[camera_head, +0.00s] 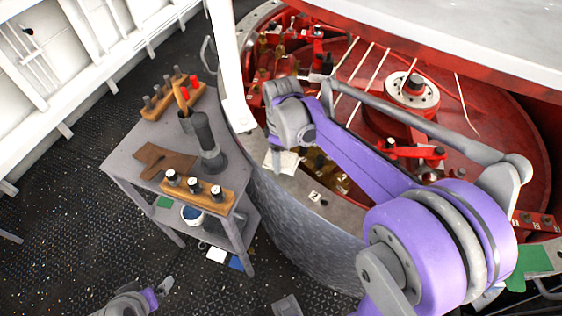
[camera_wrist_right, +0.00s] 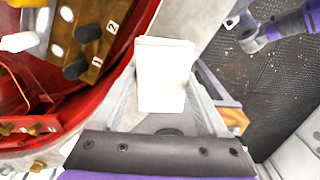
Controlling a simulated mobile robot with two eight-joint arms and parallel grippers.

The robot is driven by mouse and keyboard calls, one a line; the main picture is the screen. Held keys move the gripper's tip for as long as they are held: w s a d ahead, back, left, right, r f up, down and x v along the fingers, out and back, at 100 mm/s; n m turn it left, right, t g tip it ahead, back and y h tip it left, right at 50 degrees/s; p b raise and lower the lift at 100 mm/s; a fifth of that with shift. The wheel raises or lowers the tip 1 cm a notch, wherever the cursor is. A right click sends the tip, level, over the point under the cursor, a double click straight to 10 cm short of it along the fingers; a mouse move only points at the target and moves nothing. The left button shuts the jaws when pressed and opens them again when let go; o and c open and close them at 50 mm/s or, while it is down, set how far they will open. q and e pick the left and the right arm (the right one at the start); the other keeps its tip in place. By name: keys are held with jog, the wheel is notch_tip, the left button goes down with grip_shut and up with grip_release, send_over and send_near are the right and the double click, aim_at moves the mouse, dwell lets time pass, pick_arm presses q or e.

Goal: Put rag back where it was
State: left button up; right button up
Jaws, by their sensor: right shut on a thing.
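A white rag (camera_head: 283,161) hangs below my right gripper (camera_head: 287,146) in the head view, over the grey rim beside the red round machine. In the right wrist view the rag (camera_wrist_right: 164,75) is a pale, upright sheet between the two grey fingers of my right gripper (camera_wrist_right: 166,100), which is shut on it. The arm link hides part of the grip in the head view. My left gripper (camera_head: 160,288) is low at the left, over the dark deck and away from the rag. Its jaws are too small to judge.
A grey side table (camera_head: 130,142) holds wooden blocks with knobs, a dark cylinder (camera_head: 208,145) and a flat brown piece (camera_head: 163,160). A white post (camera_head: 228,70) stands between table and machine. Levers and labelled plates crowd the red machine (camera_head: 350,60). Dark deck (camera_head: 60,210) is open at left.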

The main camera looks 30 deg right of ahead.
jog(key=shift+f, duration=1.4)
jog(key=shift+f, duration=0.2)
jog(key=o, duration=1.3)
jog(key=shift+o, duration=0.2)
jog(key=shift+r, duration=0.2)
